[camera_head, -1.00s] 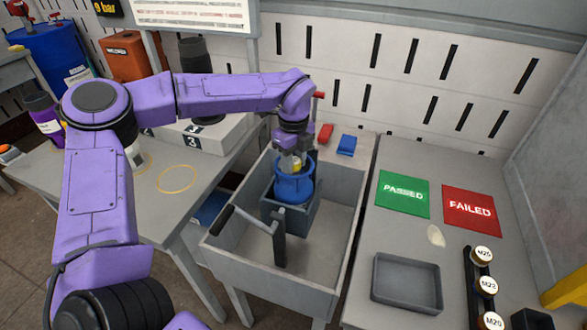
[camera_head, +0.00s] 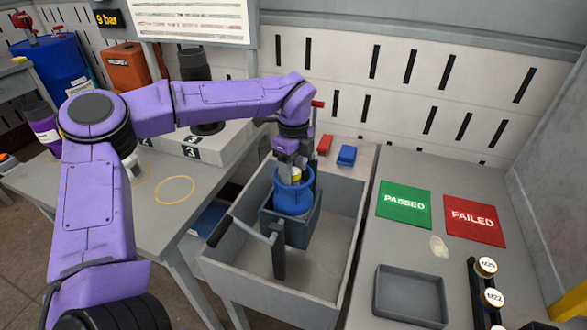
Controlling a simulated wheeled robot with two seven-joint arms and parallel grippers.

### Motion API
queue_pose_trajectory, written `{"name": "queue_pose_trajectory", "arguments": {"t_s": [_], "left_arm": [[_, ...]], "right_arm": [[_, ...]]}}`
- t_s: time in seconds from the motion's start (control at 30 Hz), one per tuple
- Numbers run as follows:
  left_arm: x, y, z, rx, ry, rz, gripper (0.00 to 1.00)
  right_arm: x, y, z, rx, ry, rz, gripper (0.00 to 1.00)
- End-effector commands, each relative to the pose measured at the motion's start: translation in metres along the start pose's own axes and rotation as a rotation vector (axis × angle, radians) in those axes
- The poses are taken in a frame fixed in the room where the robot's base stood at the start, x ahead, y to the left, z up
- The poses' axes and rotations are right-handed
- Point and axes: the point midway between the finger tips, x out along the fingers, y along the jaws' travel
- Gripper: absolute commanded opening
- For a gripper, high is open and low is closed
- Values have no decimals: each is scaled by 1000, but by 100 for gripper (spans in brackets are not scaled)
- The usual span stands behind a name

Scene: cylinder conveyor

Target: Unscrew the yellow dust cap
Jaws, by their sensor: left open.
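A blue cylinder (camera_head: 293,198) stands upright in a grey square holder (camera_head: 301,228) inside the grey sink-like trough. A blue collar rings its top. The yellow dust cap (camera_head: 296,174) shows as a small patch of yellow inside the collar, partly hidden by my gripper. My left gripper (camera_head: 293,164) points down from above, with its open fingers at the cap. Whether they touch it I cannot tell. My right gripper is not in view.
The trough (camera_head: 346,265) has a lever handle (camera_head: 277,250) in front of the holder. To the right are a green PASSED mat (camera_head: 404,210), a red FAILED mat (camera_head: 474,222), an empty grey tray (camera_head: 410,296) and a rack of labelled gauges (camera_head: 488,267). Red and blue blocks (camera_head: 346,155) lie behind.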

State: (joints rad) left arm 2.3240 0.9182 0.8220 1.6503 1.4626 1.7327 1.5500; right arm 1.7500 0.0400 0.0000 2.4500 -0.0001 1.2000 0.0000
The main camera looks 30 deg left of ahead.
Motion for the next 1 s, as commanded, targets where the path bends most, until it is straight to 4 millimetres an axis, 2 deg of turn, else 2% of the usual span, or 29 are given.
{"name": "queue_pose_trajectory", "arguments": {"t_s": [0.03, 0.17, 0.3, 0.4, 0.53, 0.83, 1.0], "left_arm": [[-12, -1, 0, 0, 0, -5, 58], [-17, -1, 0, 22, 0, -4, 58], [-24, 0, 0, 282, 2, -1, 58], [-21, 0, 0, 455, 3, -1, 58], [-14, 0, 0, 530, 4, -3, 58], [-12, 0, 0, 527, 3, -3, 58], [0, 0, 0, 526, 4, -2, 58]], "right_arm": [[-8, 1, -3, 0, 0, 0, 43], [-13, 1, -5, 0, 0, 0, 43], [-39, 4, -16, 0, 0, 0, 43], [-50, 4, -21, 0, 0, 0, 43], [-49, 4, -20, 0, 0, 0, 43], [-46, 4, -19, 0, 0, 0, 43], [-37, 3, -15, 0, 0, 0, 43]]}}
